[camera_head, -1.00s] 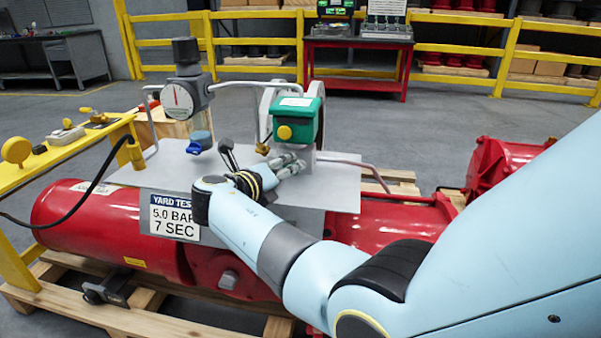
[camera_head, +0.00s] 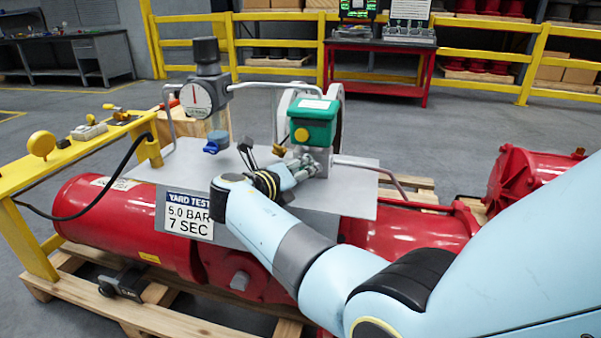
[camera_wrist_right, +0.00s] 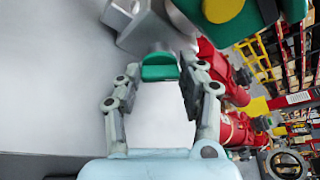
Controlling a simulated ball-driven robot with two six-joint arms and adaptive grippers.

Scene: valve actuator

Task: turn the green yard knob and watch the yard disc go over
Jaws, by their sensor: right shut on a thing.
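The green knob (camera_wrist_right: 160,68) sits between the fingertips of my right gripper (camera_wrist_right: 162,72) in the right wrist view, below a silver valve body (camera_wrist_right: 150,32). My right gripper is shut on the knob. In the head view the right gripper (camera_head: 315,166) is at the silver body under the green box (camera_head: 314,122), and its fingers hide the knob there. The green box carries a round yellow disc (camera_head: 302,135), which also shows at the top of the right wrist view (camera_wrist_right: 222,8). My left gripper is not in view.
A gauge (camera_head: 196,98) with a blue-handled valve (camera_head: 216,145) stands left on the grey plate (camera_head: 355,185). A thin pipe (camera_head: 260,85) runs above the plate. Below it are a red tank (camera_head: 125,225) and a YARD TEST sign (camera_head: 188,215). A yellow rail (camera_head: 90,147) stands at left.

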